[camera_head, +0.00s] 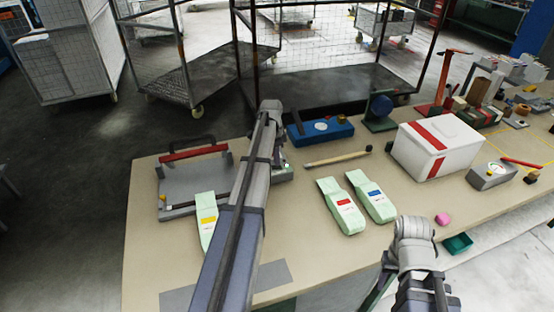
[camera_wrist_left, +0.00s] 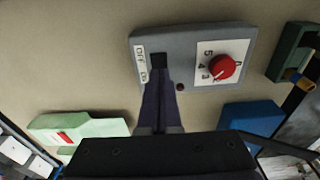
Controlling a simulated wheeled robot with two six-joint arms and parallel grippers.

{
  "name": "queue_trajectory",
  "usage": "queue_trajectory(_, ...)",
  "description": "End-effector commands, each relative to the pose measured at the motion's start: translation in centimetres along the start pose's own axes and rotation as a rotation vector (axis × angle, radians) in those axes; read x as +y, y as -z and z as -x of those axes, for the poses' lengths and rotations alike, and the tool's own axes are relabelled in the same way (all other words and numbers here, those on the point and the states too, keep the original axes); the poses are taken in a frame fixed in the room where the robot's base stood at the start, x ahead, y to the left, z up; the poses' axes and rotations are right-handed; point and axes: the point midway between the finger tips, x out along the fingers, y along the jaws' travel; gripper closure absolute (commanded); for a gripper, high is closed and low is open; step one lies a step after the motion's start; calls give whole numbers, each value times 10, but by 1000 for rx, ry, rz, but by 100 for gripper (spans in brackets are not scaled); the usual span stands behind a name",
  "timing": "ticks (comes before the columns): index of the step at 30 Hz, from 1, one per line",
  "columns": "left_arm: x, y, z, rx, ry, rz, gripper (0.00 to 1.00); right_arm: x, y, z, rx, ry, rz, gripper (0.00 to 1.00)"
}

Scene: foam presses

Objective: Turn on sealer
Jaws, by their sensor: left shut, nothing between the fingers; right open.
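The sealer (camera_head: 178,190) stands at the left of the table, with a grey base and a red bar handle (camera_head: 195,152). In the left wrist view its grey control box (camera_wrist_left: 207,93) shows an OFF/ON label, a black switch (camera_wrist_left: 158,61), a red dial knob (camera_wrist_left: 222,67) and a small dark red lamp (camera_wrist_left: 180,87). My left gripper (camera_wrist_left: 160,84) is shut and empty, its fingertips right at the switch. I cannot tell whether they touch it or which way it is set. In the head view my left arm covers part of the sealer. My right gripper is not visible.
Pale green pouches (camera_head: 341,206) lie in front, one beside the sealer. A blue tool (camera_head: 320,131), a brush (camera_head: 337,159) and a white box with red tape (camera_head: 437,147) stand to the right. Mesh carts (camera_head: 160,55) stand behind the table.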

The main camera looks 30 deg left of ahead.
Motion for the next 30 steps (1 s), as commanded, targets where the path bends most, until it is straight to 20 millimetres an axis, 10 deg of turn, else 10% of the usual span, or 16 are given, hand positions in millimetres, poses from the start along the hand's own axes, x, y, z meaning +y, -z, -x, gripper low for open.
queue_trajectory(15,0,0,67,0,0,0,100,6,-4,66,0,0,2,50)
queue_trajectory(30,0,0,69,0,0,0,100,6,-4,68,0,0,2,50)
